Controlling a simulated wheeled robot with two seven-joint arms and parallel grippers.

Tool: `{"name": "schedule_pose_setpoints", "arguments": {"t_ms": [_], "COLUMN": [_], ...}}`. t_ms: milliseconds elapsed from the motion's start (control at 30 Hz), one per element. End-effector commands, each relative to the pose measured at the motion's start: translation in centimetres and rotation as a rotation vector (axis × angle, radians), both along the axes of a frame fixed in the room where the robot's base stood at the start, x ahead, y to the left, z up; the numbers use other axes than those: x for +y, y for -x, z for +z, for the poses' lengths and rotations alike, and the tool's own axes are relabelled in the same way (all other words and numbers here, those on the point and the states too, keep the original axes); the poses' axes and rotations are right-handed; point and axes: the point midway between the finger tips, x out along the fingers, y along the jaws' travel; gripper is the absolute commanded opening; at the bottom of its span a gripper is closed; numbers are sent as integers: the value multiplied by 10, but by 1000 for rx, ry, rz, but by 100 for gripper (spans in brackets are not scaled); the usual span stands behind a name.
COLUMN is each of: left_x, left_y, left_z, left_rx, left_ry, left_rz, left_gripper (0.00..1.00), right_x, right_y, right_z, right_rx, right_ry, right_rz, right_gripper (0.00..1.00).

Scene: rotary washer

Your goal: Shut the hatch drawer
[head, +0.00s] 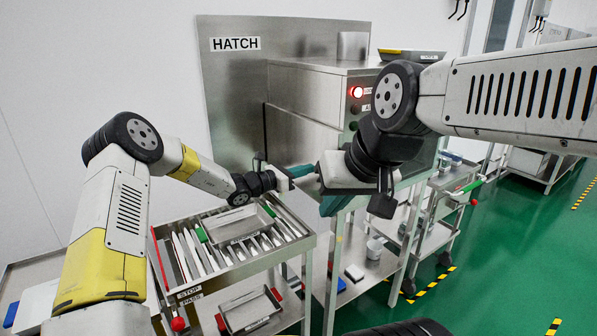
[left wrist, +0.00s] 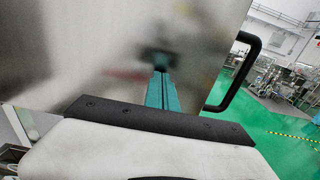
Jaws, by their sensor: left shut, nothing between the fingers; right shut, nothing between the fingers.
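The hatch is a brushed-steel unit against a steel wall panel with a HATCH sign (head: 235,44). Its box-shaped housing (head: 300,88) has a seam, with a steel section (head: 302,134) below it that may be the drawer. How far the drawer is open I cannot tell; my arms cover part of the front. My left gripper (head: 303,170) is shut and empty in front of the steel. In the left wrist view its teal fingers (left wrist: 160,92) point at a blurred metal surface (left wrist: 110,60); contact is unclear. My right gripper (head: 330,205) is shut and empty, just right of and below the left.
A steel cart (head: 308,243) with trays and a STOP/PASS label stands in front at lower left. Another trolley (head: 425,225) stands right. Green floor (head: 500,240) at right is largely clear.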

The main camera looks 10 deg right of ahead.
Motion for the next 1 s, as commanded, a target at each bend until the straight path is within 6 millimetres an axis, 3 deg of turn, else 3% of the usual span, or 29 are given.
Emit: {"name": "schedule_pose_setpoints", "arguments": {"t_ms": [67,400,600,733,867,1000], "left_x": [14,85,104,104,99,102], "left_y": [-1,28,37,49,84,141], "left_z": [-1,-2,-2,7,31,56], "left_rx": [0,1,0,-42,-175,-382], "left_ry": [-2,-3,-3,-48,-192,-423], "left_rz": [2,0,-2,-37,-141,-301], "left_gripper": [0,0,0,0,0,0], "right_x": [0,0,0,0,0,0], "right_y": [0,0,0,0,0,0], "right_z": [0,0,0,0,0,0], "right_rx": [-1,-1,-1,-1,0,-1], "right_ry": [0,0,0,0,0,0], "right_rz": [0,1,0,0,0,0], "right_gripper": [0,0,0,0,0,0]}}
